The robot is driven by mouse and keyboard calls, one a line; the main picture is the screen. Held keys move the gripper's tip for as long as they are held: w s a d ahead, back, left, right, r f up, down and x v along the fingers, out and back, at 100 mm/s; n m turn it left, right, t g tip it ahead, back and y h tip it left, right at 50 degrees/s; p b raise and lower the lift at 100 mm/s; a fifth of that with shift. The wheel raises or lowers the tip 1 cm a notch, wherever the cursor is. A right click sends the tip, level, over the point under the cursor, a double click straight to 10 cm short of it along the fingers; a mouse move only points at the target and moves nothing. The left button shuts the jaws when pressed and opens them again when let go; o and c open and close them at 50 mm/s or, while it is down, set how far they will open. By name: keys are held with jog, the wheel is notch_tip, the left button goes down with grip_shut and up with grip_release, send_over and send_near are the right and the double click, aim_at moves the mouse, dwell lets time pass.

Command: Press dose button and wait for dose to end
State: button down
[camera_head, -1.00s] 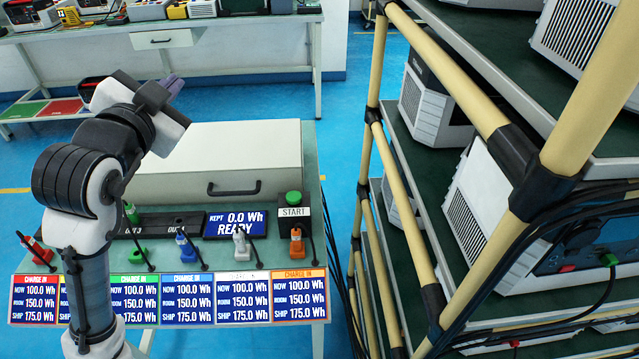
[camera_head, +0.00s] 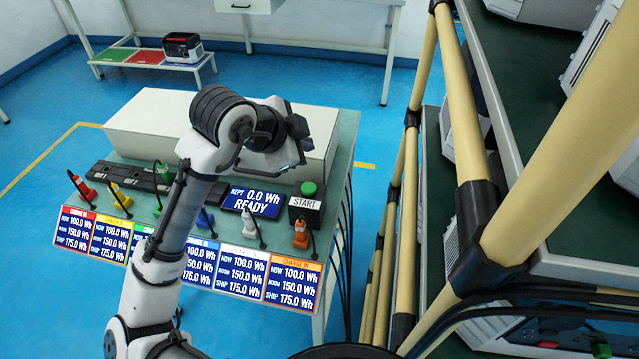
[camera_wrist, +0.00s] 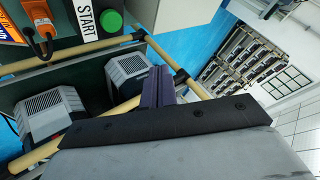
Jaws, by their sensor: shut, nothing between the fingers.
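The green dose button (camera_head: 308,188) sits on a small box labelled START (camera_head: 304,203) at the right end of the bench (camera_head: 345,150). It also shows at the top of the wrist view (camera_wrist: 112,20), beside the START label. The display (camera_head: 252,202) left of it reads KEPT 0.0 Wh, READY. My gripper (camera_head: 297,160) is behind and above the button in the head view, apart from it. Its purple fingers (camera_wrist: 158,86) are shut and empty in the wrist view, with the button off to their upper left.
Several coloured plugs, including an orange one (camera_head: 301,235), stand along the bench front above charge screens (camera_head: 291,280). A white case (camera_head: 150,122) lies behind. A yellow-framed rack (camera_head: 410,150) with heavy units stands close on the right. Blue floor is free on the left.

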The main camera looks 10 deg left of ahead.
aim_at(305, 191)
dwell(0.3)
notch_tip(305, 191, down, 9)
jog(key=b, duration=0.7)
jog(key=shift+r, duration=0.1)
dwell(1.7)
jog(key=shift+f+b, duration=0.4)
jog(key=shift+b, duration=0.1)
jog(key=shift+f+b, duration=0.4)
dwell(0.5)
jog(key=shift+r, duration=0.15)
jog(key=shift+r+p, duration=0.55)
jog(key=shift+r, duration=0.15)
